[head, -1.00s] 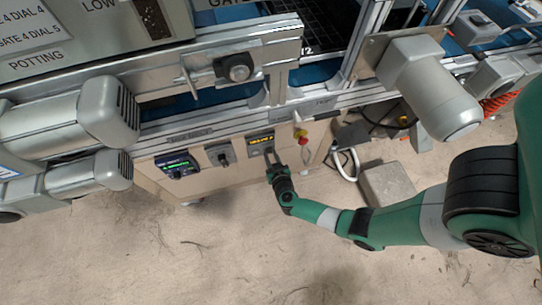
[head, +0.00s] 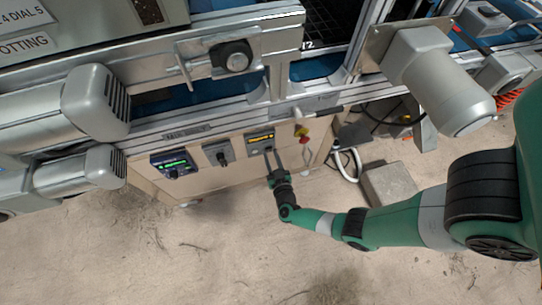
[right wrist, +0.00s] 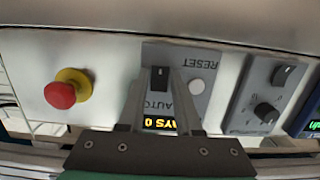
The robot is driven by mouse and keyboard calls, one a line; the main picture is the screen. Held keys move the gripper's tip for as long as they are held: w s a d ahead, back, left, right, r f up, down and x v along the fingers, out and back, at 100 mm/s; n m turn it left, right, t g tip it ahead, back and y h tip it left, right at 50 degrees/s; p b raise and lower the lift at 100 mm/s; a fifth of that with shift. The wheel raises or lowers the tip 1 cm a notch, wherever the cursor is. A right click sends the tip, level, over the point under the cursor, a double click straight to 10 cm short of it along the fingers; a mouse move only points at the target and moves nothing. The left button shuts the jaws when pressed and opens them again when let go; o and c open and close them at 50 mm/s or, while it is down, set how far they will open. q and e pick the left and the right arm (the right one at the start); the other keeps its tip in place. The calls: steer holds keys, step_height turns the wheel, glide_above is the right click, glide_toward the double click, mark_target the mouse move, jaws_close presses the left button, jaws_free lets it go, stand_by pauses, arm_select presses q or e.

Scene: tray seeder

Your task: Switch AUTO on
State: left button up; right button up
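The AUTO switch is a small black lever (right wrist: 160,78) on a grey plate, beside the upside-down word AUTO in the right wrist view. A yellow-lettered display (right wrist: 160,122) sits on the same plate; it also shows in the head view (head: 260,137). My right gripper (right wrist: 160,76) is open, with one finger on each side of the switch in the picture. I cannot tell whether either finger touches it. In the head view the right gripper (head: 273,150) is at the panel front, just below the display. My left gripper is not in view.
A white button (right wrist: 197,86) marked RESET is close beside the right-hand finger. A red emergency stop (right wrist: 60,94) on a yellow base is to the left. A plate with black knobs (right wrist: 266,112) is to the right. A grey motor (head: 440,80) hangs above the arm.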

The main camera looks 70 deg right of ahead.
steer(key=o, duration=0.3)
steer(key=shift+o, duration=0.2)
steer(key=shift+s+a+r, duration=0.15)
steer(key=shift+a, duration=0.15)
steer(key=p+v, duration=0.4)
steer(key=v, duration=0.7)
steer(key=shift+f, duration=0.2)
